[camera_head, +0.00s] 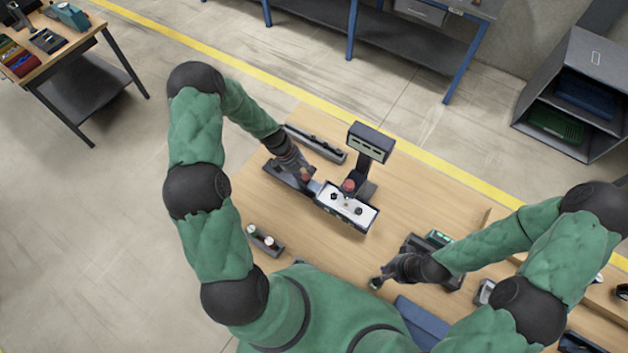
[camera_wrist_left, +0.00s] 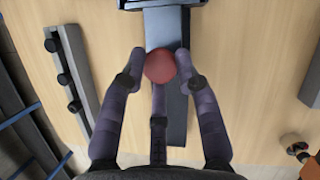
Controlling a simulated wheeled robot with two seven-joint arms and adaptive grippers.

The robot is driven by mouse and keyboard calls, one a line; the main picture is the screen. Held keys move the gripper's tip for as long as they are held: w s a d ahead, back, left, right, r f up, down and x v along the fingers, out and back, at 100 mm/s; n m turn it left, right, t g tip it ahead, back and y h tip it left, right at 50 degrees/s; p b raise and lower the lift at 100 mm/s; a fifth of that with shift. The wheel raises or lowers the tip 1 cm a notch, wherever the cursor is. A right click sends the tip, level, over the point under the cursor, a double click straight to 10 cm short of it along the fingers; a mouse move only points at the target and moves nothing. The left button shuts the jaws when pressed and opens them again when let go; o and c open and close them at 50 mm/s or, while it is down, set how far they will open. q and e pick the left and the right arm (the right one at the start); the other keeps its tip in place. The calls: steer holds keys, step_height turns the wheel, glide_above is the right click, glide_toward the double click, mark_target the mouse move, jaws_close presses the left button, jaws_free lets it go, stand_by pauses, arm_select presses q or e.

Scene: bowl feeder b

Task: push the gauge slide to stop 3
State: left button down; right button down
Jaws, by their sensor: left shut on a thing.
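My left gripper (camera_head: 304,178) is shut on a red knob, which shows as a round red ball (camera_wrist_left: 160,66) between the fingertips in the left wrist view. The knob sits over a dark grey rail (camera_wrist_left: 176,118) that runs up to a box-like body at the top of that view. In the head view, the rail's dark end (camera_head: 282,172) shows left of the gripper, and a white-topped unit (camera_head: 337,203) stands to its right. Stop marks cannot be made out. My right gripper (camera_head: 377,283) is near the table's front; its finger opening is too small to tell.
A dark strip with several black knobs (camera_head: 315,143) lies behind the rail. A display on a post (camera_head: 370,142) stands behind the white-topped unit. A small holder (camera_head: 265,240) lies at front left. The table (camera_head: 415,205) is bare right of the unit.

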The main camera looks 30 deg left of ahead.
arm_select(q)
steer(key=a, duration=0.3)
steer(key=a+b, duration=0.1)
steer(key=a, duration=0.1)
steer(key=shift+w+a, duration=0.3)
steer(key=shift+w, duration=0.05)
steer(key=shift+d, duration=0.1)
steer(key=c, duration=0.9)
jaws_free()
steer(key=v, duration=1.2)
steer(key=shift+s+f, duration=0.1)
steer(key=shift+f, duration=0.05)
